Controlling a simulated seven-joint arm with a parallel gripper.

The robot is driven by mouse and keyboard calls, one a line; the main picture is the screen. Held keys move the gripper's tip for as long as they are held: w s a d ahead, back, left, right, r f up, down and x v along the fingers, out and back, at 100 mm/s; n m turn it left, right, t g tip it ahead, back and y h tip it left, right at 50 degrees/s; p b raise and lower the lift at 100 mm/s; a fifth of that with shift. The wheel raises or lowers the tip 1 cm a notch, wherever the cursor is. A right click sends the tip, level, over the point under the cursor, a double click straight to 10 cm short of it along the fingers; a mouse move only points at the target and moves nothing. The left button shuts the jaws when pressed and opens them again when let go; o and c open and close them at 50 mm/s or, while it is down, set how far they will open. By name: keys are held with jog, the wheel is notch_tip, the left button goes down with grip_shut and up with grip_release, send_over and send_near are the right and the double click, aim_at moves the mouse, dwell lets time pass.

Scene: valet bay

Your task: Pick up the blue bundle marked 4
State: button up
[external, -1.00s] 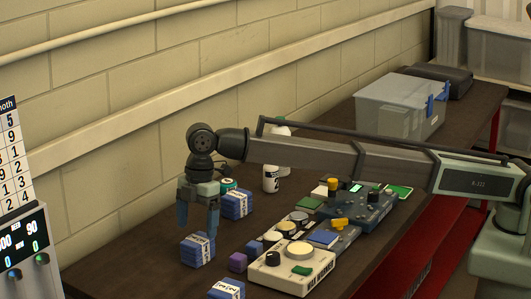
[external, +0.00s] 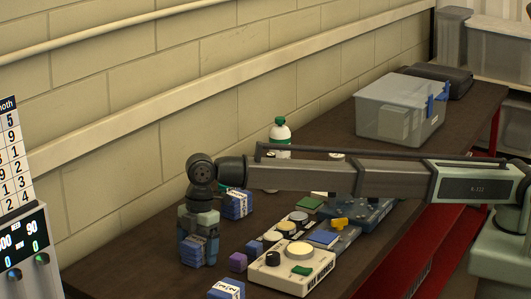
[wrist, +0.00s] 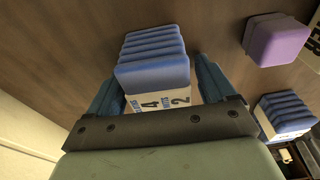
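A blue bundle (wrist: 152,60) with a white band sits between the fingers of my gripper (wrist: 158,92) in the wrist view. The band shows a 4 and a 2, with smaller print. The fingers are open, one on each side of the bundle, with a visible gap at the right finger. In the external view my gripper (external: 198,252) points down around the same bundle (external: 193,250) on the table, partly hiding it.
Another blue bundle (external: 238,204) stands behind, and one more (external: 227,289) lies at the front edge. A purple block (external: 238,262) is to the right, beside a cream control box (external: 290,272). A bottle (external: 280,132) and a clear bin (external: 400,105) stand further back on the dark table (external: 130,262).

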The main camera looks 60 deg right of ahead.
jog(key=c, duration=1)
jog(key=shift+c, duration=0.2)
